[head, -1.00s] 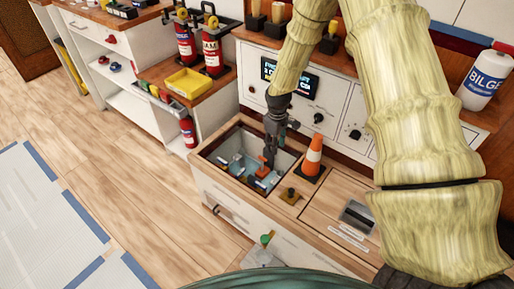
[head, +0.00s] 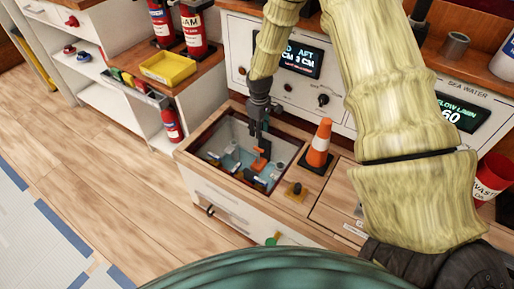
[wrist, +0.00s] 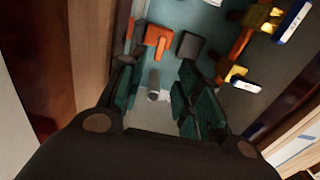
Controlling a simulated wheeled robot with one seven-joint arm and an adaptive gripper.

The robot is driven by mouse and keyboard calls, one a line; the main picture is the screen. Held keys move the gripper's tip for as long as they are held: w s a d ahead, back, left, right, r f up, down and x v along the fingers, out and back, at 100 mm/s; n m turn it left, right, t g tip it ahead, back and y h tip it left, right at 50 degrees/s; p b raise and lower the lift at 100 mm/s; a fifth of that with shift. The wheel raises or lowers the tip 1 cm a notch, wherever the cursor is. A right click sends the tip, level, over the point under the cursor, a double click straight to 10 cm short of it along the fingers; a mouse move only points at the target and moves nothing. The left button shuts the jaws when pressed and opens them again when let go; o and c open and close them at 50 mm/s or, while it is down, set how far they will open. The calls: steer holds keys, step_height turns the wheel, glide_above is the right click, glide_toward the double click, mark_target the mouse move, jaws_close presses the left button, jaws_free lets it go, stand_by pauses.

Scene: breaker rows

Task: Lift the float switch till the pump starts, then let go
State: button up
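An open bilge well (head: 190,150) is set into the low wooden-topped cabinet. An orange lever-like piece (head: 260,160), which looks like the float switch, sits inside it; it also shows in the wrist view (wrist: 157,38), beyond my fingertips. My gripper (head: 257,143) points down into the well, close to this piece. In the wrist view its two dark green fingers (wrist: 158,72) stand apart. A small grey cylinder (wrist: 153,86) shows between them, and nothing looks gripped. Whether a finger touches the orange piece cannot be told.
In the well, a dark block (wrist: 190,46) and orange and yellow fittings (wrist: 260,17) lie near the fingers. An orange and white cone (head: 319,146) stands at the well's right edge. A lit display panel (head: 300,58) is behind. Floor is clear at left.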

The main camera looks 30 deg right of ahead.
mark_target(259, 149)
step_height(259, 149, down, 11)
steer(key=b, duration=0.3)
steer(key=shift+r, duration=0.1)
stand_by(0.4)
jaws_close()
